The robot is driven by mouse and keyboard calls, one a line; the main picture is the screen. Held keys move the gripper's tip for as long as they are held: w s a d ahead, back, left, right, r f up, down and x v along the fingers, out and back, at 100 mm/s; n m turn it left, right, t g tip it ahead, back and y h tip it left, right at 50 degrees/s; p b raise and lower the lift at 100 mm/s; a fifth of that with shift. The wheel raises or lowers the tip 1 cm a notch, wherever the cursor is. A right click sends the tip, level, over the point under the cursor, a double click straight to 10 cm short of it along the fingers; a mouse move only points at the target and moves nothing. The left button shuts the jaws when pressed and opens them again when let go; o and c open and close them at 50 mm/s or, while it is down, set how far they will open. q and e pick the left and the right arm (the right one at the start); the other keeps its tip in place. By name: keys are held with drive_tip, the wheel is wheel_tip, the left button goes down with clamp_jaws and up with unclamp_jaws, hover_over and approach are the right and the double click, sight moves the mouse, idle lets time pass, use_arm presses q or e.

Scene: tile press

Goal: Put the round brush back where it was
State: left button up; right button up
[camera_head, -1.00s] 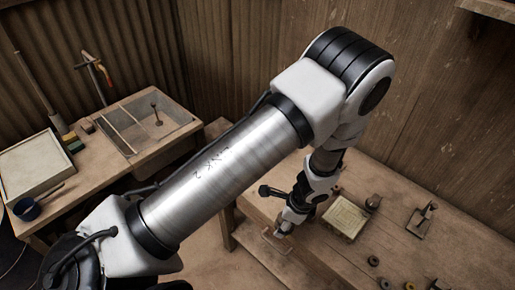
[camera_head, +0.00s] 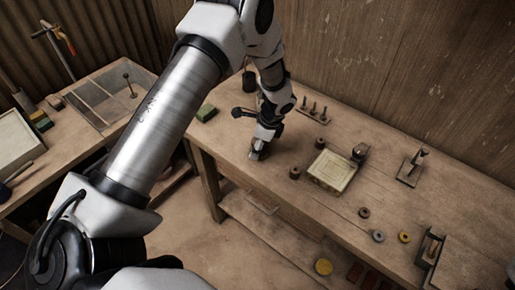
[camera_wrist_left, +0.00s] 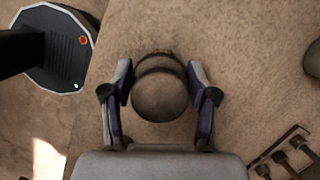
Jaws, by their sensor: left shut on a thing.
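My left gripper (camera_head: 257,155) is low over the left end of the long wooden bench (camera_head: 225,150). In the left wrist view its two fingers (camera_wrist_left: 160,92) are closed on either side of a round, dark brown knob-like thing, which I take as the round brush (camera_wrist_left: 160,98). A dark fuzzy edge shows just beyond it. In the head view the gripper mostly hides the brush. I cannot tell whether it touches the bench top. My right gripper is in neither view.
A small rack with several upright pegs (camera_head: 313,108) stands behind the gripper. Two dark round pieces (camera_head: 295,172) (camera_head: 322,143) and a framed pale tile (camera_head: 332,168) lie to the right. A green block (camera_head: 206,112) lies to the left. Bare wood surrounds the gripper.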

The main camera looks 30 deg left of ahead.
sight(267, 149)
use_arm(q)
drive_tip(key=shift+s+a, duration=0.15)
drive_tip(key=o, duration=1.2)
drive_tip(key=shift+d, duration=0.2)
drive_tip(key=shift+a+r, duration=0.1)
drive_tip(key=shift+r, duration=0.2)
drive_tip(key=b+v, duration=0.3)
drive_tip(key=v, duration=0.8)
drive_tip(key=shift+r, duration=0.35)
drive_tip(key=shift+f, duration=0.1)
